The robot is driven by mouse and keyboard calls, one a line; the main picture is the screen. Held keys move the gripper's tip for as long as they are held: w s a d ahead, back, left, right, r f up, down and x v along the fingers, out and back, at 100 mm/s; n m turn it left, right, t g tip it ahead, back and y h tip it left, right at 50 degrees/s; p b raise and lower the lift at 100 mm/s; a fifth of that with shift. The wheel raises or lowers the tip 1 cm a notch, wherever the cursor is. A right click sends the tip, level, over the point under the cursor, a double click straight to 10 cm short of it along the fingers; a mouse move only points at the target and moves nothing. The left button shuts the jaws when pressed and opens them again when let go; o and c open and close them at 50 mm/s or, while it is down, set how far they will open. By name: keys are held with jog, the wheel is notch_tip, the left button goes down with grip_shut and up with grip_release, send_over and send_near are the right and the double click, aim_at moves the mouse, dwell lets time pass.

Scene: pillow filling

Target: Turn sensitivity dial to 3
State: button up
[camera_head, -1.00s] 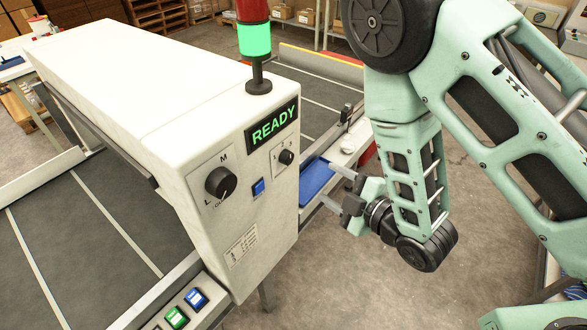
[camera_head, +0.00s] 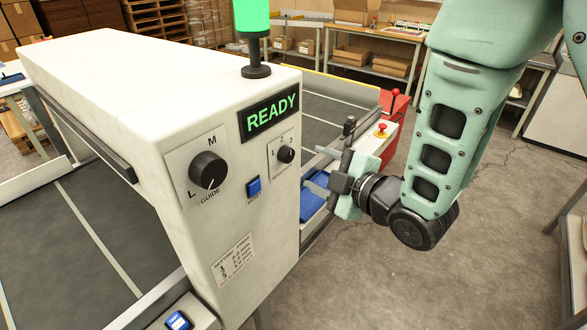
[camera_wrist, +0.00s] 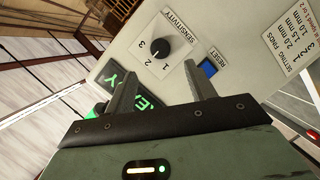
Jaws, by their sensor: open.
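The sensitivity dial (camera_head: 285,155) is a small black knob on a white plate marked 1, 2 and 3, on the white machine's front panel. In the wrist view the dial (camera_wrist: 153,48) sits under the word SENSITIVITY, upside down, beyond the fingertips. I cannot tell surely which number its pointer faces. My gripper (camera_head: 338,183) is to the right of the panel in the head view. In the wrist view my gripper (camera_wrist: 163,84) is open, its two fingers apart with nothing between them, and the dial lies clear of both.
A larger guide dial (camera_head: 208,169) and a blue reset button (camera_head: 254,187) share the panel. The green READY display (camera_head: 270,113) is above them. A red emergency button (camera_head: 381,130) and a lever (camera_head: 349,127) stand behind my gripper. Open floor lies at the right.

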aim_at(290, 156)
jog(key=p+x, duration=0.2)
jog(key=x, duration=0.6)
jog(key=shift+w+a+f+p, duration=0.1)
jog(key=shift+w+a+p, duration=0.1)
jog(key=shift+a+p, duration=0.1)
jog(key=shift+c, duration=0.3)
jog(key=shift+d, duration=0.1)
jog(key=c, duration=0.9)
